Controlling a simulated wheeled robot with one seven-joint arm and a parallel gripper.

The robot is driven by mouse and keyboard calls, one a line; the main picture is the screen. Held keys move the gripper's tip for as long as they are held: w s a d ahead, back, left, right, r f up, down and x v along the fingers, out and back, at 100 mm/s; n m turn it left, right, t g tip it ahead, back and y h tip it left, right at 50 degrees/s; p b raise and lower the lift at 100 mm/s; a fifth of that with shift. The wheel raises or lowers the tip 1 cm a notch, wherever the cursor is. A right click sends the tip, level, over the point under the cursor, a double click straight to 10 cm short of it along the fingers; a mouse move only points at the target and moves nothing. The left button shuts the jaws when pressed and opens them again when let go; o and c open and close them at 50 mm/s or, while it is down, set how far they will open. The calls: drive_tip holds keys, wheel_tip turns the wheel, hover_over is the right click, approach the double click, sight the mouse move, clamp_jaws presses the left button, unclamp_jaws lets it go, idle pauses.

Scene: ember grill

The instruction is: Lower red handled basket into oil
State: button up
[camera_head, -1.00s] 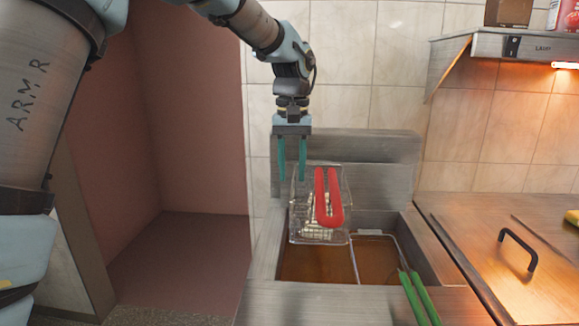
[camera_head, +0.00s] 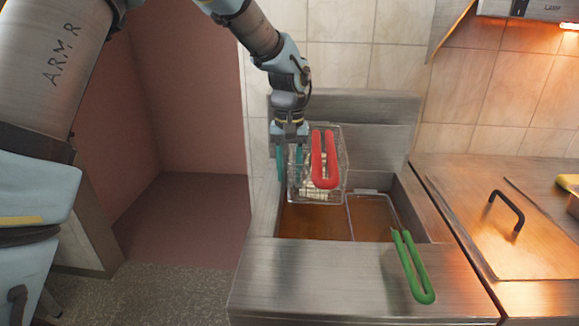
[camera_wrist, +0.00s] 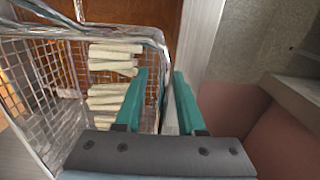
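The red handled basket (camera_head: 340,160) is a wire basket raised over the left of the fryer, its red handle (camera_head: 325,172) towards the front. Pale sticks of food (camera_wrist: 112,90) lie inside it in the wrist view. Brown oil (camera_head: 312,222) shows below, in the fryer's left part. My gripper (camera_head: 290,165) points down at the basket's left side, its two teal fingers apart. In the wrist view the fingers (camera_wrist: 161,98) are at the basket's side wall, one overlapping the basket and one outside. I cannot tell whether they touch it.
A second basket's green handle (camera_head: 414,268) rests over the fryer's front edge (camera_head: 330,270). A steel counter with a black-handled lid (camera_head: 480,220) is on the right. The tiled wall (camera_head: 385,65) stands behind. Floor (camera_head: 180,275) is free to the left.

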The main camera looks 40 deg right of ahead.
clamp_jaws()
idle(1.3)
unclamp_jaws()
drive_tip(key=shift+r, duration=0.1)
wheel_tip(320, 180, up, 11)
drive_tip(key=shift+f+b, duration=0.15)
drive_tip(key=shift+b, duration=0.95)
